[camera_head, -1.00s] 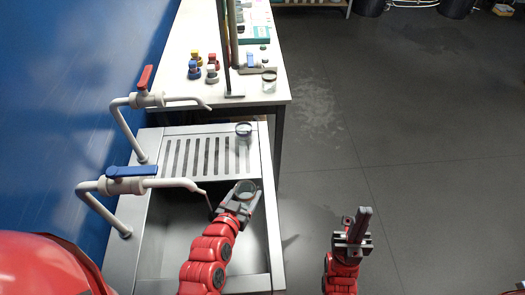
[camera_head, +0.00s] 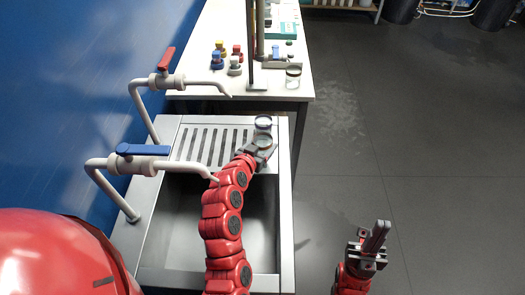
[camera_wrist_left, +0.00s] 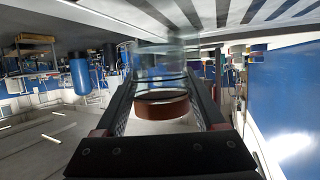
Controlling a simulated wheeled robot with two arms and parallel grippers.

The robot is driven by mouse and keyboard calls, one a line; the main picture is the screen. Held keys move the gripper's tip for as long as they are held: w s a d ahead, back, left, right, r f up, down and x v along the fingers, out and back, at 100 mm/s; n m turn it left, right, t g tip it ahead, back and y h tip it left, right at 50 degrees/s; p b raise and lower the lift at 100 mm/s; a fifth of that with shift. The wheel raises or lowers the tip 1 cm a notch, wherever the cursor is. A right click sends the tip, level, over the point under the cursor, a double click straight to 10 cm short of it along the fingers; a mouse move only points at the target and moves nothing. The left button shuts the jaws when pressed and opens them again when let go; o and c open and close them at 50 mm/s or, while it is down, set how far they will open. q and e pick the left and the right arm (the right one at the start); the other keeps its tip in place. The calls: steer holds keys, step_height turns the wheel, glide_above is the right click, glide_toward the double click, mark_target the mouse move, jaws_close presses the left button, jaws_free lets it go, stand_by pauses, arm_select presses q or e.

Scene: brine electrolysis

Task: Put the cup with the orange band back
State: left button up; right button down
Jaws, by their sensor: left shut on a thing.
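My left gripper (camera_head: 262,150) is shut on a clear glass cup (camera_head: 264,142). In the left wrist view this cup (camera_wrist_left: 160,65) sits between the fingers and has a brownish-orange band (camera_wrist_left: 162,106). The gripper holds it over the front right part of the sink's slotted drainboard (camera_head: 190,143); I cannot tell whether it touches the surface. Another clear cup with a dark band (camera_head: 263,123) stands just behind it on the drainboard. My right gripper (camera_head: 376,236) is empty, with its fingers close together, over the floor at the right.
The white table (camera_head: 200,84) behind holds several coloured-cap bottles (camera_head: 218,60), a stand (camera_head: 252,60) and a glass cup (camera_head: 293,77). The drainboard's left part is clear.

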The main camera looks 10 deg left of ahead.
mark_target(262, 153)
arm_select(q)
step_height(262, 153, down, 3)
steer(key=shift+f+p, duration=0.1)
steer(key=shift+p, duration=0.55)
steer(key=shift+f, duration=0.15)
steer(key=shift+f, duration=0.2)
steer(key=o, duration=1.6)
steer(key=shift+c, duration=0.2)
steer(key=shift+r, duration=0.1)
